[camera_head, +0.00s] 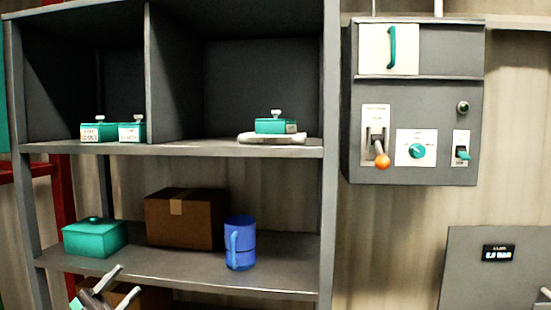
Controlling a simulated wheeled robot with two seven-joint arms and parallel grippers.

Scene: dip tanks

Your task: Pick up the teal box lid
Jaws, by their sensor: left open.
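The teal box (94,243) stands at the left end of the lower shelf. Its teal lid (93,225), with a small knob on top, sits on it. My left gripper (127,279) is at the bottom left, low in front of the lower shelf, below and a little right of the teal box. Its two fingers are apart with nothing seen between them. The gripper is clear of the lid in the picture. My right gripper is not seen.
Small teal containers (99,132) stand on the upper shelf (200,151). A grey control panel (415,110) hangs at right. Another brown box (128,296) is partly visible below.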

